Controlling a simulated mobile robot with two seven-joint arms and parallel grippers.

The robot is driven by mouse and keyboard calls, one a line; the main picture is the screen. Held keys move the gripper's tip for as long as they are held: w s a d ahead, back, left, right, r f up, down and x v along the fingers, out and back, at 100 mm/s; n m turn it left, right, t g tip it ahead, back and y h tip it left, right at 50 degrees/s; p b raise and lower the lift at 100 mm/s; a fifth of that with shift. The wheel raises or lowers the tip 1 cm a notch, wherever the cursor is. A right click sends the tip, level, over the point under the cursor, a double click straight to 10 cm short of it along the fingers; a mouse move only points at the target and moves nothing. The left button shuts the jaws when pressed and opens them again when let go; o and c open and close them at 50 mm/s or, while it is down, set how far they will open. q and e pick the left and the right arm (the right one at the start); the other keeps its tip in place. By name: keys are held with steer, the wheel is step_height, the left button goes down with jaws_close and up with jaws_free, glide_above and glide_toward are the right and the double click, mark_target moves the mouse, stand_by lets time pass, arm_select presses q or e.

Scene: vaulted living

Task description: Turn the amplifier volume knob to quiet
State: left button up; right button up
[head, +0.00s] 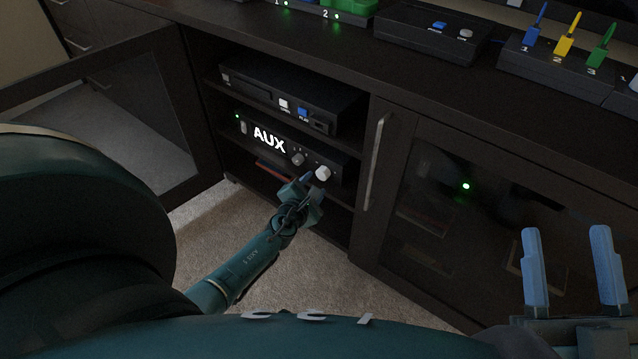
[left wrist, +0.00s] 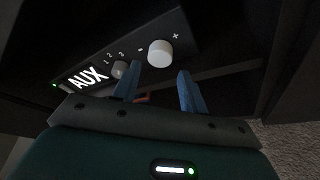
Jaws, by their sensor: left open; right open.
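The amplifier (head: 272,130) sits on the middle shelf of the dark cabinet and its display reads AUX. Its white volume knob (head: 323,173) is at the right end of its front; in the left wrist view the knob (left wrist: 160,52) has minus and plus marks on either side. A smaller grey selector knob (head: 298,159) is left of it. My left gripper (head: 311,183) is open just in front of the volume knob; its fingers (left wrist: 160,85) point toward it, apart from it as far as I can tell. My right gripper (head: 573,265) is open and empty at the lower right.
A player (head: 262,88) with a white and a blue button stands on the shelf above. The left glass door (head: 85,130) is open; the right door (head: 470,215) with its handle (head: 377,160) is shut. Coloured switches (head: 565,45) stand on the cabinet top. Carpet lies below.

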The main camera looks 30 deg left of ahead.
mark_target(321, 176)
arm_select(q)
steer(key=b+x, duration=0.1)
steer(key=x, duration=0.3)
steer(key=shift+f+b, duration=0.15)
steer(key=shift+b, duration=0.15)
steer(key=shift+w, duration=0.4)
arm_select(e)
step_height(321, 176, up, 3)
steer(key=n+y, duration=0.3)
steer(key=shift+d+t, duration=0.15)
steer(key=shift+t, duration=0.15)
arm_select(q)
steer(key=c, duration=0.7)
steer(key=shift+a, duration=0.1)
